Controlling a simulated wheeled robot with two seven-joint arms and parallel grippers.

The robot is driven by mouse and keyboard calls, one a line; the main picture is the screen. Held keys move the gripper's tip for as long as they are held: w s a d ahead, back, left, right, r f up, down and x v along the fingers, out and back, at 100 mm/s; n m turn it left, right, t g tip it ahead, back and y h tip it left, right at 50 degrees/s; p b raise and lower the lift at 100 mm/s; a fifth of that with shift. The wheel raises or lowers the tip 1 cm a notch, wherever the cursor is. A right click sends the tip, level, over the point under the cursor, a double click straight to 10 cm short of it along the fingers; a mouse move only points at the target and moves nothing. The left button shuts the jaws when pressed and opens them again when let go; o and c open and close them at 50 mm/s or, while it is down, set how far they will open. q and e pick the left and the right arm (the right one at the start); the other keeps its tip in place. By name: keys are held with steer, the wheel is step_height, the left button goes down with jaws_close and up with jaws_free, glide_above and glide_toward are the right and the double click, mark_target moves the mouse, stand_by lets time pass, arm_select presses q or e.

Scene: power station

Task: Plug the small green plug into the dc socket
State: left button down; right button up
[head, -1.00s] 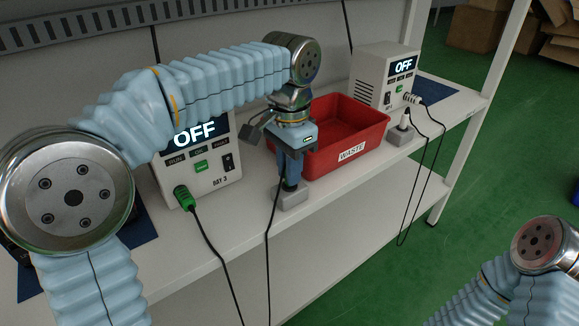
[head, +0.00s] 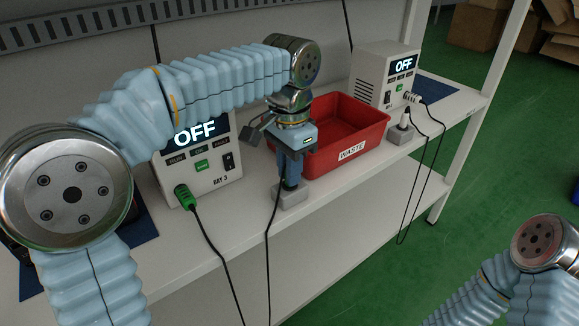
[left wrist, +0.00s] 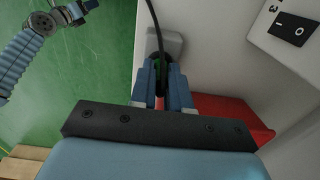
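My left gripper (head: 290,172) points down at a grey block (head: 291,198) on the shelf. In the left wrist view its fingers (left wrist: 161,88) stand close on both sides of a dark plug end with a little green (left wrist: 157,63), which appears gripped at the block. A black cable leads from it. Most of this plug is hidden by the fingers. Another green plug (head: 184,196) sits in the lower front of the BAY 3 unit (head: 215,175). I cannot make out which socket is dc. My right gripper (left wrist: 76,12) is small at the left wrist view's top edge; its opening is unclear.
A red WASTE bin (head: 345,155) stands just behind and right of my left gripper. Farther right are a second OFF unit (head: 375,75) with a white plug and another grey block (head: 400,137) holding a white plug. Cables hang over the shelf's front edge.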

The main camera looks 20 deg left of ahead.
arm_select(q)
steer(key=c, duration=1)
jaws_free()
steer(key=shift+r, duration=0.1)
